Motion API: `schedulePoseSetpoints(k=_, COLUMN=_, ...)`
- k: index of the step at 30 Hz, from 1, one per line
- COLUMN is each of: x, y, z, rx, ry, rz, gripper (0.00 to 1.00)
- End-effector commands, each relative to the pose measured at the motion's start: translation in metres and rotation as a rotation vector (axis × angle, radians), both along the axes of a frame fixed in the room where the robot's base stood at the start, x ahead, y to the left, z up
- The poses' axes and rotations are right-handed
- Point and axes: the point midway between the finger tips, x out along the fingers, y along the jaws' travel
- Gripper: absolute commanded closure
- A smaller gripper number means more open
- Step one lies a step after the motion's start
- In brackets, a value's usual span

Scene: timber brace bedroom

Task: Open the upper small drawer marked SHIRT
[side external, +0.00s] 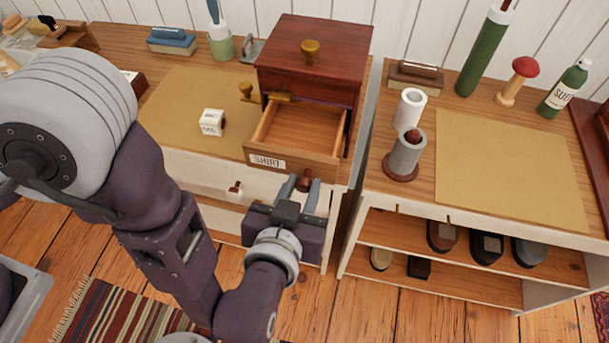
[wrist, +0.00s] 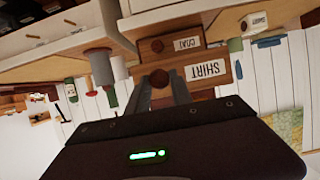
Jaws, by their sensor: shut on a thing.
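The drawer marked SHIRT (side external: 267,161) stands pulled out of the dark red-brown wooden chest (side external: 315,65) in the side view. Its inside looks empty, with bare wood showing. Its front and label also show in the wrist view (wrist: 205,70), upside down. My gripper (side external: 304,190) is in front of the drawer, shut on its round dark knob (side external: 304,179). The knob sits between the fingers in the wrist view (wrist: 160,78). The fingers partly hide the right part of the drawer front. A COAT label (wrist: 187,43) shows beside it in the wrist view.
A white labelled block (side external: 213,122) stands on the tan mat left of the drawer. A brass knob (side external: 310,50) stands on the chest top. A grey cylinder (side external: 406,155) and a white roll (side external: 409,108) stand on the right-hand bench, past a narrow gap.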

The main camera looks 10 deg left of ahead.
Motion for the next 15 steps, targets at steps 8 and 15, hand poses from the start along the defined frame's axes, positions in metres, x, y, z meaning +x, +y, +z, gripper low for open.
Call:
schedulePoseSetpoints(k=8, x=0.0002, y=0.0, z=-0.0006, rx=0.001, ry=0.002, rz=0.0, gripper=0.53)
schedulePoseSetpoints(k=15, x=0.0001, y=-0.0001, z=-0.0003, rx=0.001, ry=0.001, rz=0.0, gripper=0.53)
